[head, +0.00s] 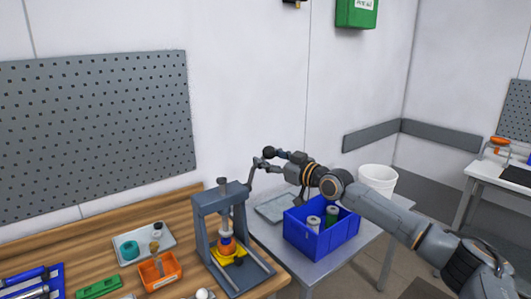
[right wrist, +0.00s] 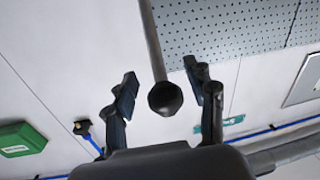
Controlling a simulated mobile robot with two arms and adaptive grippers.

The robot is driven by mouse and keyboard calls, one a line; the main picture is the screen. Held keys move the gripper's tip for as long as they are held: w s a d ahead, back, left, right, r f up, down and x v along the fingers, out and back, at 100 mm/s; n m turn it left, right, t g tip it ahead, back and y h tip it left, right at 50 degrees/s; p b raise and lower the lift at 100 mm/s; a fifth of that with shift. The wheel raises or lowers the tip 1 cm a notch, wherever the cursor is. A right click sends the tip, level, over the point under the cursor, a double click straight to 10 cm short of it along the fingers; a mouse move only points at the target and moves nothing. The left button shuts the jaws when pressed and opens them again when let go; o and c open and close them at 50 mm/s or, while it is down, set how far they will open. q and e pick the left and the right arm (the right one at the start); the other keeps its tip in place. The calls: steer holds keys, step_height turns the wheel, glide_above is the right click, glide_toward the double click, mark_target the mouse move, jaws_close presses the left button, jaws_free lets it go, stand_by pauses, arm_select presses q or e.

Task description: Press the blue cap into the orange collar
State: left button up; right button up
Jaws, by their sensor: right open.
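A grey press (head: 202,238) stands on the wooden bench. Under its ram, a small blue cap (head: 226,239) appears to sit on an orange collar (head: 226,248), above a yellow base (head: 238,260). These parts are small, so I cannot tell how far the cap is in. My right gripper (head: 272,164) is beside the top of the press, reaching in from the right. In the right wrist view a lever with a black ball knob (right wrist: 165,98) lies between its open fingers, with visible gaps on both sides. My left gripper is out of view.
A blue bin (head: 318,238) with cans stands on the grey side table under my right arm. A white bucket (head: 378,179) is behind it. An orange tray (head: 160,272), a grey tray (head: 147,243) and a green block (head: 98,288) lie left of the press.

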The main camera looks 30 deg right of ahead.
steer(key=shift+x, duration=0.8)
steer(key=shift+s, duration=0.1)
jaws_close()
